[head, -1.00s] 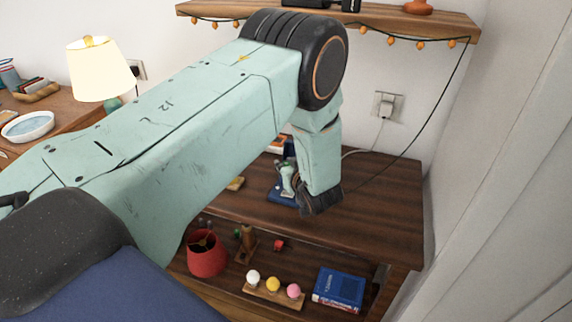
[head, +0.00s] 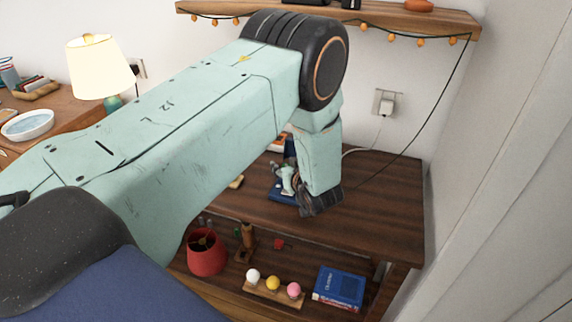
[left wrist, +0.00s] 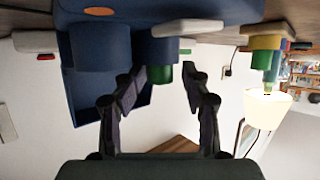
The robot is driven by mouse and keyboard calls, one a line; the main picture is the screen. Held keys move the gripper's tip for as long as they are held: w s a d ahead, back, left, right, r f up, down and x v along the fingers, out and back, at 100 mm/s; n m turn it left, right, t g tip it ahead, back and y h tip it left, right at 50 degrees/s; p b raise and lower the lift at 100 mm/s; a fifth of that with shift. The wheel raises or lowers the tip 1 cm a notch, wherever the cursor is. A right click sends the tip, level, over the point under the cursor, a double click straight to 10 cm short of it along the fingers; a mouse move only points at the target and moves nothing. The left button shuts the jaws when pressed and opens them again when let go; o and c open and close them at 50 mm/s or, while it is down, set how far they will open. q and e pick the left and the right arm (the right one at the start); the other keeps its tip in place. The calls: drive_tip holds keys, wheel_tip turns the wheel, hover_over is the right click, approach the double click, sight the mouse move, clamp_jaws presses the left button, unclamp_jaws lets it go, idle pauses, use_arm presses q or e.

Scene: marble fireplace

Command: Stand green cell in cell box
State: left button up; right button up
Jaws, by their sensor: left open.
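The blue cell box (head: 284,198) is on the dark wooden cabinet top, partly behind my left arm. The left wrist view is upside down and shows the box (left wrist: 84,88) close up, with two blue round cylinders. The green cell (left wrist: 163,73) shows as a short green end beyond one cylinder, between my fingers. It seems to project from that cylinder; its other end is hidden. My left gripper (left wrist: 160,84) is open, its dark fingers on either side of the green end with gaps. The gripper (head: 284,178) looks small in the head view. My right gripper is not in view.
The cabinet top (head: 385,205) is clear to the right of my wrist. A small yellow item (head: 236,182) lies left of the box. The lower shelf holds a red pot (head: 206,252), colored balls (head: 273,284) and a blue book (head: 339,288). A lamp (head: 100,68) stands at left.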

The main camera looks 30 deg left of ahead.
use_arm(q)
drive_tip(key=v, duration=0.7)
drive_tip(key=shift+s+d, duration=0.1)
drive_tip(key=shift+s, duration=0.05)
drive_tip(key=shift+r, duration=0.1)
idle(0.4)
